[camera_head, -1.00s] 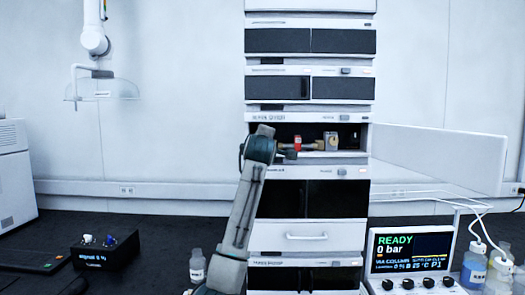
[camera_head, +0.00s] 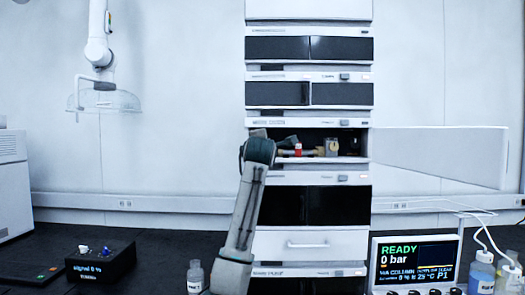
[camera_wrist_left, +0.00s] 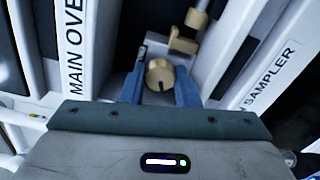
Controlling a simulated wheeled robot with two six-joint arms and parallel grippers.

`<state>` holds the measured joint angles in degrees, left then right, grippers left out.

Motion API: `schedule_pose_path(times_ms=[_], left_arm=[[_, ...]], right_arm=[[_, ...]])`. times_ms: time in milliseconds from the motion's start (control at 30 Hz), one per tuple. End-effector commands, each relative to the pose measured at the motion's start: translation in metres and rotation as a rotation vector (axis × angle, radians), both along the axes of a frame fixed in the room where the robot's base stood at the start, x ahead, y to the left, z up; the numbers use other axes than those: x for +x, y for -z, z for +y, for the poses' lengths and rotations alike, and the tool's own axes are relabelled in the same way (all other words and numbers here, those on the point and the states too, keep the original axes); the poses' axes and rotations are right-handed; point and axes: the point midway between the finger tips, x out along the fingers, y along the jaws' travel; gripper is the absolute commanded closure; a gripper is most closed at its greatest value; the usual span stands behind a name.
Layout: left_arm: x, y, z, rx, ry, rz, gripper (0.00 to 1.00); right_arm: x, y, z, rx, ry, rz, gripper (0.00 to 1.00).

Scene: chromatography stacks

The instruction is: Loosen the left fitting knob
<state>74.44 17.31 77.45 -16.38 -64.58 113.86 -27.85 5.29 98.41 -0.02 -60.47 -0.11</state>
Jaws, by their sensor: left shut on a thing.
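The left fitting knob (camera_wrist_left: 159,74) is a round brass knob with a slot in its face, seen in the left wrist view. My left gripper (camera_wrist_left: 160,88) has its two blue fingers on either side of the knob and is shut on it. In the head view my left arm reaches up into the open compartment (camera_head: 343,159) of the stack, and its wrist hides most of the knob there. A second brass fitting (camera_wrist_left: 188,38) shows beyond it in the left wrist view. My right gripper is in neither view.
A red part (camera_head: 298,149) and a brass block (camera_head: 332,147) are in the compartment. The open door (camera_head: 440,157) sticks out to the right. A display (camera_head: 412,262) reads READY, 0 bar. Bottles (camera_head: 480,272) stand at right and a black box (camera_head: 100,263) at left.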

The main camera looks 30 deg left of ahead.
Motion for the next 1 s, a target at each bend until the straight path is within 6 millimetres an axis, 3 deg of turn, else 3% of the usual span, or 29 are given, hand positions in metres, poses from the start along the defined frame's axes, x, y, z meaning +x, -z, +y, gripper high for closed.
schedule_pose_path(times_ms=[367,400,500,1000], left_arm=[[0.0018,0.0070,-0.0001,-0.006,0.000,0.012,0.95],[0.0018,0.0069,-0.0001,-0.006,0.000,0.012,0.64],[0.0017,0.0065,-0.0001,-0.006,0.000,0.011,0.50],[0.0022,0.0053,0.0001,0.023,0.000,0.030,0.50]], right_arm=[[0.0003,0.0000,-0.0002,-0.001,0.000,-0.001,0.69],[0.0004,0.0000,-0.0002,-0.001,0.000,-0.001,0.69],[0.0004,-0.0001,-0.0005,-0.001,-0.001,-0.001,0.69],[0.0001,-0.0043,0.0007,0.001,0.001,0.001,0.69]])
